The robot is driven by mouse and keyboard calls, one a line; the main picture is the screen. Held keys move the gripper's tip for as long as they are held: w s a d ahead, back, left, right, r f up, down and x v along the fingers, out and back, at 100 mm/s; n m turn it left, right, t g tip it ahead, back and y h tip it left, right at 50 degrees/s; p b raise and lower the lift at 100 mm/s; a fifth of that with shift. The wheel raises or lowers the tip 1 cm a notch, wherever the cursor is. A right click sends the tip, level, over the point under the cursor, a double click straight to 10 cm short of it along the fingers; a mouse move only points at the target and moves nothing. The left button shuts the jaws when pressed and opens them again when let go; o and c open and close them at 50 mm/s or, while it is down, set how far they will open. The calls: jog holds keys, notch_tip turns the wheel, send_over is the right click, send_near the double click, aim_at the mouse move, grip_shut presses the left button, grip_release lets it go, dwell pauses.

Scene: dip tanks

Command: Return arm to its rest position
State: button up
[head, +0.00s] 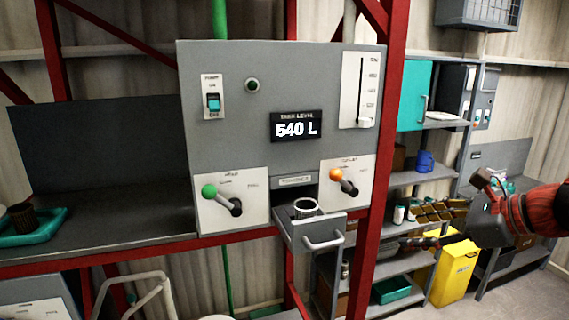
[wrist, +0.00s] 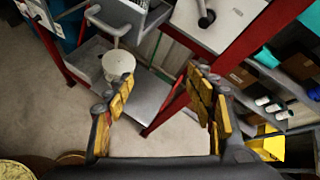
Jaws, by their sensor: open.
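My gripper (head: 432,226) is at the right of the head view, in front of the shelves, with its fingers pointing left. It is open and empty. In the wrist view its yellow-padded fingers (wrist: 160,78) stand wide apart with nothing between them. The grey control panel (head: 237,136) is left of my gripper and shows "540 L". A pulled-out drawer (head: 318,234) at its bottom holds a white cup (head: 305,207). My gripper is apart from both.
A green-knobbed lever (head: 222,198) and an orange-knobbed lever (head: 343,181) are on the panel. A red post (head: 379,170) stands between panel and shelves. A yellow bin (head: 456,270) is below my gripper. A teal tray (head: 35,227) sits on the left counter. Bare floor shows at lower right.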

jog(key=s+f+n+g+h+b, duration=0.25)
jog(key=s+f+n, duration=0.25)
jog(key=f, duration=0.4)
jog(key=s+f+n+g+h+b, duration=0.1)
jog(key=s+f+n+b, duration=0.25)
jog(key=f+n, duration=0.4)
jog(key=s+f+n+g+h+b, duration=0.1)
jog(key=s+f+n+h+b, duration=0.15)
jog(key=s+f, duration=0.55)
jog(key=s+a+f+n+b, duration=0.2)
jog(key=a+f+n+b, duration=0.2)
jog(key=f, duration=0.5)
jog(key=s+a+f+n+b, duration=0.3)
jog(key=a+f+n+b, duration=0.1)
jog(key=f+b, duration=0.5)
jog(key=shift+s+a+n+t+h, duration=0.25)
jog(key=shift+a+n+t+h, duration=0.15)
jog(key=shift+n, duration=0.2)
jog(key=shift+c, duration=0.2)
